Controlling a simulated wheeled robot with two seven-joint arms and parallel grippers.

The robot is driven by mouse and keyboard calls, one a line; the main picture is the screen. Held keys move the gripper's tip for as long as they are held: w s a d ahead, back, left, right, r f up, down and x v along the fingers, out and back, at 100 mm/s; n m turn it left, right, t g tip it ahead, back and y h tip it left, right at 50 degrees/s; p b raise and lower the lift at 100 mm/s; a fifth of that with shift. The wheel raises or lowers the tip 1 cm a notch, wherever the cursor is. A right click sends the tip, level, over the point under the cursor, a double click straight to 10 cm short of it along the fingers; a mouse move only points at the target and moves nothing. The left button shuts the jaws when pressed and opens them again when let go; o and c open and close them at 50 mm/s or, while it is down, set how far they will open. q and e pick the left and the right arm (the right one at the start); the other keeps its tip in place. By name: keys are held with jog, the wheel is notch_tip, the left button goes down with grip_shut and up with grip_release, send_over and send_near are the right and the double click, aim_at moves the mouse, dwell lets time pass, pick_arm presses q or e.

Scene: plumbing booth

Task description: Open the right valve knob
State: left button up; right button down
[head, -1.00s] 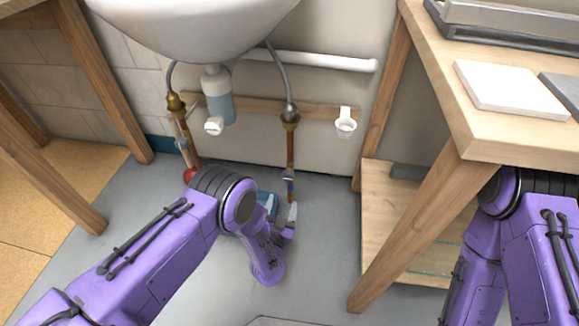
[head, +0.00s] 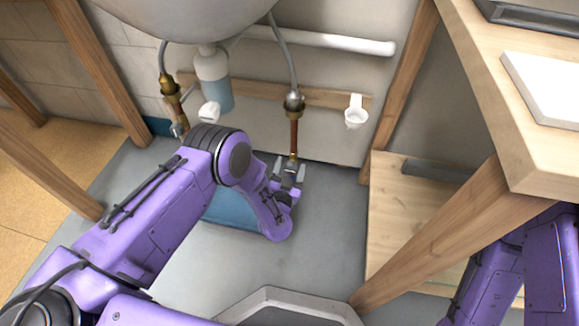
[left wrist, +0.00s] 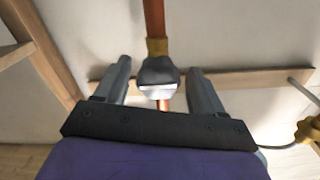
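The right pipe (head: 294,135) is copper and hangs from a brass fitting below the sink. Its lower end reaches my left gripper (head: 289,170), whose fingers point toward the wall. In the left wrist view, my left gripper (left wrist: 160,72) is open, with one finger on each side of a dark grey valve piece (left wrist: 157,73) with a bright white face. Gaps show between the piece and both fingers. In the head view the right valve is mostly hidden by the gripper. My right arm shows at the lower right; its gripper is out of view.
The sink (head: 190,15) hangs above. A blue box (head: 230,212) is behind my left arm. A wooden table (head: 440,235) stands at right.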

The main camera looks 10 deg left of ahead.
pick_arm(q)
jog(key=shift+d, duration=0.15)
jog(key=c, duration=1.1)
jog(key=shift+o, duration=0.2)
pick_arm(e)
jog(key=shift+s, duration=0.1)
pick_arm(q)
jog(key=shift+n, duration=0.3)
jog(key=n+p, duration=0.1)
jog(key=n, duration=0.2)
jog(key=n+p, duration=0.1)
jog(key=n, duration=0.8)
jog(key=shift+a+n, duration=0.15)
jog(key=shift+n, duration=0.95)
jog(key=shift+a+n, duration=0.1)
jog(key=shift+n, duration=1)
pick_arm(e)
jog(key=shift+w+r+m+t+h, duration=0.15)
jog(key=shift+w+r+m+t, duration=0.15)
jog(key=shift+w+m+t, duration=0.4)
jog(key=shift+w+r+m+t+h, duration=0.15)
jog(key=shift+w+r+m+t, duration=0.2)
jog(key=shift+w, duration=0.5)
pick_arm(q)
jog(key=shift+f, duration=0.1)
